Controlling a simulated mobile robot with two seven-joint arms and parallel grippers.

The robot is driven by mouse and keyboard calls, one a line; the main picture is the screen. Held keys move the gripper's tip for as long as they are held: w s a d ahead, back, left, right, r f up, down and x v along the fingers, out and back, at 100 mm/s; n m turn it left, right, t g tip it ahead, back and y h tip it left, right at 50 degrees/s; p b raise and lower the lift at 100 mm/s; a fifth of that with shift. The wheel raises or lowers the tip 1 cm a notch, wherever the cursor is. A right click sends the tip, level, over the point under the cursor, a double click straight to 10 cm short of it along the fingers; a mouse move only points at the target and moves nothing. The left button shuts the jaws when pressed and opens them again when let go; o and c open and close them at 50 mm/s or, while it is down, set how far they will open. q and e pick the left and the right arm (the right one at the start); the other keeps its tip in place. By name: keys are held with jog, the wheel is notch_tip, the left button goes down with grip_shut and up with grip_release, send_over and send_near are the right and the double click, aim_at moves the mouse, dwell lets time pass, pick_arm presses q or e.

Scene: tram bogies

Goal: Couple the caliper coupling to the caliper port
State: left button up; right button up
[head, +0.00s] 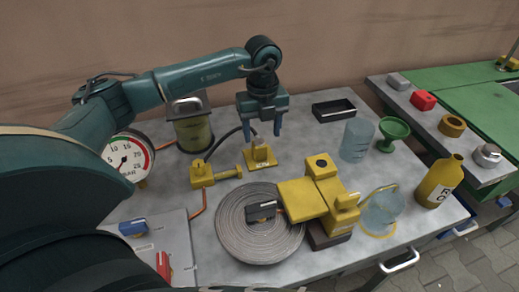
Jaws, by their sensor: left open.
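My left gripper (264,130) is open, fingers pointing down, above a small yellow stand (262,160) with a label too small to read. A yellow caliper-like body (304,199) stands right of the coiled disc, with a dark round opening (321,163) on top that may be the caliper port. My right gripper is not in view.
A ribbed grey disc (238,232) lies mid-table. A pressure gauge (128,158) and a canister (193,130) stand at left.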

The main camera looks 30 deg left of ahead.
aim_at(259, 142)
pick_arm(q)
jog(key=shift+f, duration=0.2)
jog(key=shift+a+f, duration=0.2)
jog(key=shift+f, duration=1.1)
jog(key=shift+a+f, duration=0.2)
jog(key=shift+f, duration=1.1)
jog(key=c, duration=1)
notch_tip(259, 142, up, 10)
jog(key=shift+r, duration=0.1)
